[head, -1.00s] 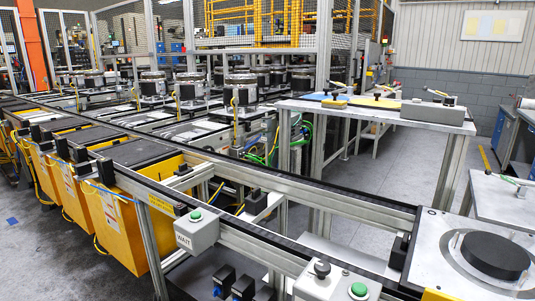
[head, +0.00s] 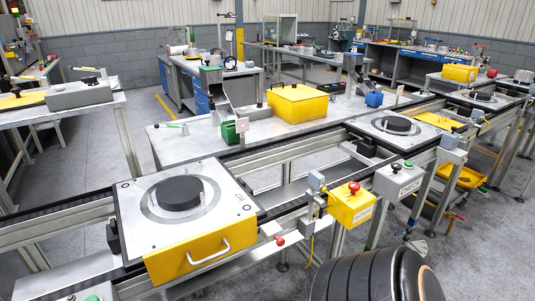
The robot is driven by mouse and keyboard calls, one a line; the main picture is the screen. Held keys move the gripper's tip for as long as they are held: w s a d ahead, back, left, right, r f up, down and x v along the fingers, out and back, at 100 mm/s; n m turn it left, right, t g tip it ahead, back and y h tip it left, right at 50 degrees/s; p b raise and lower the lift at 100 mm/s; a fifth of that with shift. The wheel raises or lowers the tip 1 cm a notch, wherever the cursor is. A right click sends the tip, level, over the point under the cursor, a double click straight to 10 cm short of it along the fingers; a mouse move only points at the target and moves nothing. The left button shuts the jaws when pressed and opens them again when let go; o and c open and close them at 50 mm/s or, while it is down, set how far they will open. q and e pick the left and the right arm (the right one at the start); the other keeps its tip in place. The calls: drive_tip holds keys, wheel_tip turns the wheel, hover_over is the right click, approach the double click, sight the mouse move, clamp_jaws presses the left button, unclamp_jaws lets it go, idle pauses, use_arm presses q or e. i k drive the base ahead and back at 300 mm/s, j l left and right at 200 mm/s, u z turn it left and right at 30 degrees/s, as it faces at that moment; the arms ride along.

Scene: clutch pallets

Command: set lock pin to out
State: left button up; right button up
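No lock pin can be made out for certain in the head view. A small red knob (head: 279,241) sticks out at the front rail, just right of the near pallet's yellow front; I cannot tell whether it is the lock pin, or whether it is in or out. The near pallet (head: 150,218) is a light metal plate on the conveyor, with a black disc (head: 180,193) on top and a yellow front (head: 180,262) with a metal handle (head: 208,252). Neither of my grippers is in view.
A yellow box (head: 345,208) with a red button and a grey CHECK box (head: 390,184) sit along the front rail. A second pallet (head: 365,125) stands farther right. A worktable (head: 180,150) with a yellow case (head: 298,103) lies behind. Floor (head: 230,287) shows in front.

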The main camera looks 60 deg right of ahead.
sight(280, 242)
drive_tip(key=z, duration=2.05)
